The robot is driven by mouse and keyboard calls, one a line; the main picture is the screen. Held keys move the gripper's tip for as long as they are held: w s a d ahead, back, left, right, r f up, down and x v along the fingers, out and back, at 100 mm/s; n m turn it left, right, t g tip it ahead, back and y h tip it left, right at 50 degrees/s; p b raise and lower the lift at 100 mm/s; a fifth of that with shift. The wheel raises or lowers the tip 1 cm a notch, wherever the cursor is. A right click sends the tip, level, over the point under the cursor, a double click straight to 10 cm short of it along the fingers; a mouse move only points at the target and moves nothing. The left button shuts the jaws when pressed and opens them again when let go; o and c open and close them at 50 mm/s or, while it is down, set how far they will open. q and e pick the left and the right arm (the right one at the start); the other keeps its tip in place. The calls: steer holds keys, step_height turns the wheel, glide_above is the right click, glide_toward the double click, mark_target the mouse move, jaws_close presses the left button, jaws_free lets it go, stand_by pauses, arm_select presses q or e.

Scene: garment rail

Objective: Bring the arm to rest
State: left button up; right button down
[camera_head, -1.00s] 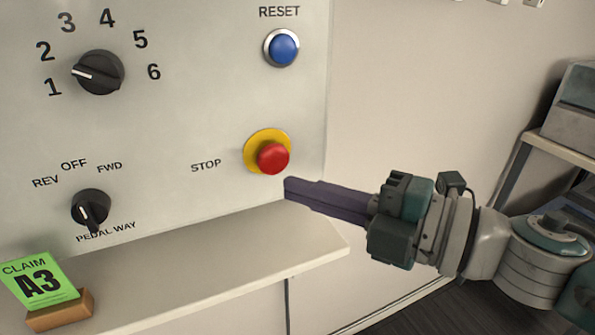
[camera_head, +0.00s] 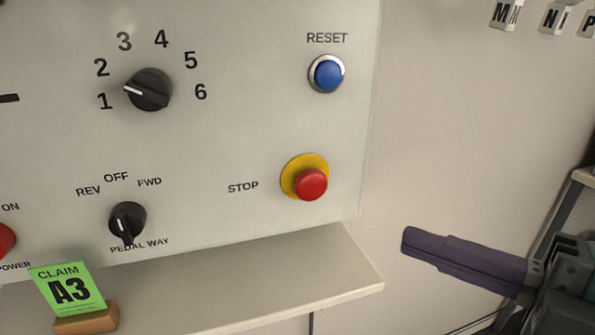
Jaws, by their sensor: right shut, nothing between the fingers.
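My right gripper (camera_head: 406,240) is shut and empty. It points left, out in the air to the right of the control panel (camera_head: 235,135), clear of the panel and of the shelf. The red stop button (camera_head: 312,185) on its yellow base is up and to the left of the fingertips, with a gap between. My left gripper is not in view.
A pale shelf (camera_head: 250,280) runs below the panel. The panel carries a blue reset button (camera_head: 328,73), a numbered dial (camera_head: 148,90) and a pedal-way switch (camera_head: 127,222). A rack edge is at far right.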

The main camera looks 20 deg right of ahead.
steer(key=w+d+r+m+t+h+p, duration=0.1)
steer(key=d+r+m+h+p, duration=0.1)
steer(key=d+m+h, duration=0.35)
steer(key=w+d+r+m+h+p, duration=0.1)
steer(key=d+m+h, duration=0.1)
steer(key=m+h, duration=0.65)
steer(key=s+a+f+m+g+y+p, duration=0.2)
steer(key=s+a+m+g, duration=0.2)
steer(key=s+g, duration=0.3)
steer(key=s+a+f+m+g+y+p, duration=0.25)
steer(key=s+a+m+g, duration=0.2)
steer(key=s, duration=0.45)
step_height(320, 180, up, 36)
steer(key=p, duration=3.6)
steer(key=shift+r, duration=0.25)
steer(key=shift+d+h, duration=0.1)
steer(key=shift+h, duration=0.15)
